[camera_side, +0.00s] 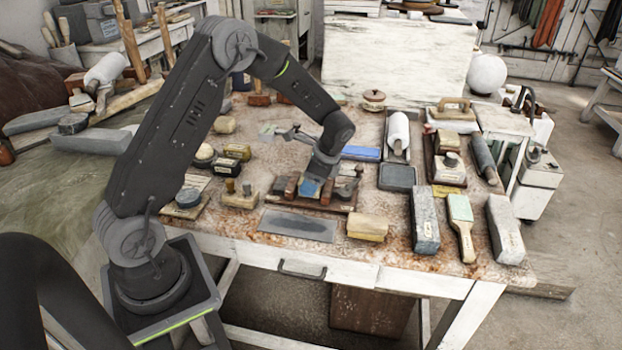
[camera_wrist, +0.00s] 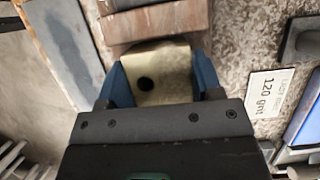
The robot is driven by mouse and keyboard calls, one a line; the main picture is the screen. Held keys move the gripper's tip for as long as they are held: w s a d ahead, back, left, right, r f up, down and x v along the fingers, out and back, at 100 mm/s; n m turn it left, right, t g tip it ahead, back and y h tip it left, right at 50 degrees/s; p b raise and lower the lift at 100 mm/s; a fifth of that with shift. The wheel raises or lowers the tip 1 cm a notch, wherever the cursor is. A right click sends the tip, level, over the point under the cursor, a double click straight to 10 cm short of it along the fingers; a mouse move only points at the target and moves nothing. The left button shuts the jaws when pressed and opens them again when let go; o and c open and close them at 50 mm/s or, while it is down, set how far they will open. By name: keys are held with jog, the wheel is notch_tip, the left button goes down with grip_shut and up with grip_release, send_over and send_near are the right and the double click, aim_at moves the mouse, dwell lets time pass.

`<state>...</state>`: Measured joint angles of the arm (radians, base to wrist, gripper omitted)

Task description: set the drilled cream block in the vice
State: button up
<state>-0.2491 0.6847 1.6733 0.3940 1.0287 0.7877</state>
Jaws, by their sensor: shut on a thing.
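The drilled cream block (camera_wrist: 172,90), with a dark round hole in its face, sits between the blue fingers of my gripper (camera_wrist: 162,66) in the wrist view. My gripper is shut on it. The side view shows my gripper (camera_side: 309,187) low over the wooden vice (camera_side: 335,206), between its upright parts; there the block is mostly hidden by the fingers. In the wrist view a brown wooden bar of the vice (camera_wrist: 160,22) lies right beside the block's upper edge. I cannot tell whether they touch or how deep the block sits.
A dark flat plate (camera_side: 297,226) and a cream-and-yellow block (camera_side: 367,228) lie in front of the vice. Small blocks (camera_side: 238,152) stand to the left. A "120 grit" label (camera_wrist: 268,92) lies nearby.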

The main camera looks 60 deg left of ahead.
jog(key=shift+f, duration=0.15)
jog(key=o, duration=1.2)
jog(key=shift+r, duration=2)
